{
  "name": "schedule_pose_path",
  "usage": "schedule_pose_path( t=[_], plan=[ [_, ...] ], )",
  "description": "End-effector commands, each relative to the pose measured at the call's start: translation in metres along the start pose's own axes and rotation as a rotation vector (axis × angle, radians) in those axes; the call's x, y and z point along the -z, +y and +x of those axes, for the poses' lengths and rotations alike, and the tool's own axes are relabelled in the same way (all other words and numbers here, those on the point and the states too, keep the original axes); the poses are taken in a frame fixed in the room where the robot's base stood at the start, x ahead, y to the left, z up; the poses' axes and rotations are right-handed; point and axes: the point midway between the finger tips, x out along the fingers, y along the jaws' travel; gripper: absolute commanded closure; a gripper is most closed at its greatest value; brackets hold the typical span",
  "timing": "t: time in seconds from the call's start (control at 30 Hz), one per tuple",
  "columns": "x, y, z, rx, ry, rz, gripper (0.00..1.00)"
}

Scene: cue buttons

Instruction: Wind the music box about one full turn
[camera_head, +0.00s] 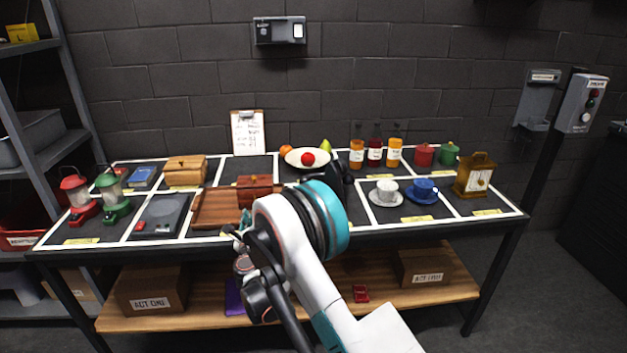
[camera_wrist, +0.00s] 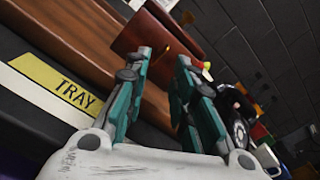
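The music box appears to be the small reddish-brown box (camera_head: 255,190) in the middle of the table, beside a wooden tray (camera_head: 213,208). In the wrist view, the box (camera_wrist: 150,34) is just beyond my fingers. A thin brass-coloured crank with a pale knob (camera_wrist: 207,67) sticks out from its right side. My gripper (camera_wrist: 164,58) is open, with nothing between its teal-padded fingers. The knob is just right of the right fingertip in the picture, and I cannot tell whether they touch. In the head view, my arm hides most of the gripper (camera_head: 233,233) at the table's front edge.
A yellow TRAY label (camera_wrist: 68,88) lies below the tray. A dark round-bodied object (camera_wrist: 238,118) stands close right of my fingers. A white cup (camera_head: 387,188) and blue cup (camera_head: 424,187) stand farther right, lanterns (camera_head: 113,200) far left. A wall (camera_head: 400,70) closes the back.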

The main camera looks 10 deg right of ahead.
Motion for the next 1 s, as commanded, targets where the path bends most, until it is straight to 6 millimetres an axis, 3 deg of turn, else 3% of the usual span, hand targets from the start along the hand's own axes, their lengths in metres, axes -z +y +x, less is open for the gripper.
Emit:
schedule_pose_path(
  t=[0.33, 1.0],
  plan=[
    [-0.002, 0.0, -0.064, -0.001, -0.001, 0.001, 0.77],
    [-0.036, -0.119, -0.052, 0.106, 0.162, 0.564, 0.77]
  ],
)
